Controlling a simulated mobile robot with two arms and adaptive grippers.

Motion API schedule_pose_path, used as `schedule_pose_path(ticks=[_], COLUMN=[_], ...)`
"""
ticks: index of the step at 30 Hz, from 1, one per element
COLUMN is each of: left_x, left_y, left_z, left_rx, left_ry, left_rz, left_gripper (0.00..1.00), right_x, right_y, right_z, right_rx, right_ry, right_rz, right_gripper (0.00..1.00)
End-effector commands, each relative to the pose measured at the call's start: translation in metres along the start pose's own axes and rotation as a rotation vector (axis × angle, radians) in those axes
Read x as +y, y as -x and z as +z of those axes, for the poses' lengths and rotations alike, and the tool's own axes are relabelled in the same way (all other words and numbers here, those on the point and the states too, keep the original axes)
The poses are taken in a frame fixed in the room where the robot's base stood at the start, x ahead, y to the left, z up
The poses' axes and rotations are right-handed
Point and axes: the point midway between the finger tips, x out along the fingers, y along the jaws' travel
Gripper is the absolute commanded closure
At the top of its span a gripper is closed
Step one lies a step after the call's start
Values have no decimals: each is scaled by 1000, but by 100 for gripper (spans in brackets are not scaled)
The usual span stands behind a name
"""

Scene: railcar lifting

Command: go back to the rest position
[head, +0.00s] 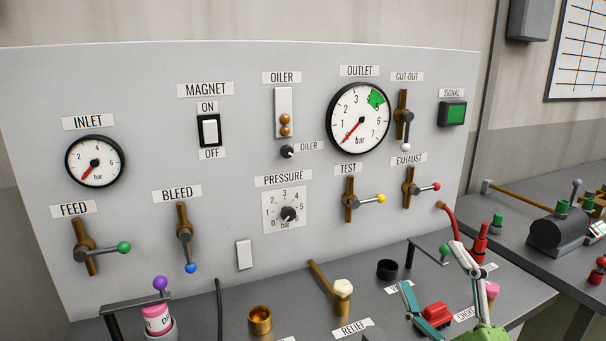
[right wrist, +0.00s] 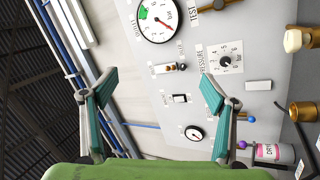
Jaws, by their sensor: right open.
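My right gripper (head: 432,268) is at the lower right of the head view, in front of the bench. Its teal finger pads stand wide apart with nothing between them. In the right wrist view the open fingers (right wrist: 158,90) point towards the grey control panel (right wrist: 250,130), apart from it. The panel (head: 230,100) with its gauges, valves and switches fills the head view. My left gripper is in neither view.
A second bench (head: 540,205) with a dark cylinder stands at right.

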Motion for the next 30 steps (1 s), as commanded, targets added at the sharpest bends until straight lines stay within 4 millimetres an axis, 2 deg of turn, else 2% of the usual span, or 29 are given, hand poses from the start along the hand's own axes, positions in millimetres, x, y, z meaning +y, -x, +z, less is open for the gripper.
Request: schedule_pose_path(ticks=[1, 3, 5, 6, 8, 10, 13, 15, 21, 26, 30], left_x=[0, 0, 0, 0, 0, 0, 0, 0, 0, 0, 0], left_y=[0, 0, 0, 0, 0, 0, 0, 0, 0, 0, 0], left_z=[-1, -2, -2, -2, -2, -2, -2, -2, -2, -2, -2], left_rx=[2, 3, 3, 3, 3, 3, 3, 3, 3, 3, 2], left_ry=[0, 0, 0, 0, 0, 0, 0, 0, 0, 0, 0], left_rz=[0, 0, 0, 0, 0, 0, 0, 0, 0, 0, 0], left_gripper=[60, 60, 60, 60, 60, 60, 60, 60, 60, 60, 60], right_x=[-12, -33, -55, -72, -99, -133, -175, -198, -239, -255, -293], right_y=[11, 30, 52, 69, 99, 139, 198, 236, 321, 377, 380], right_z=[22, 54, 78, 92, 108, 119, 119, 112, 76, 42, 64], right_rx=[-112, -276, -417, -512, -651, -811, -1012, -1128, -1368, -1509, -1513], right_ry=[-82, -191, -280, -337, -420, -509, -617, -677, -793, -856, -842], right_rz=[-20, -58, -102, -137, -198, -282, -412, -500, -724, -894, -892], right_gripper=[21, 21, 21, 21, 21, 21, 21, 21, 21, 21, 21])
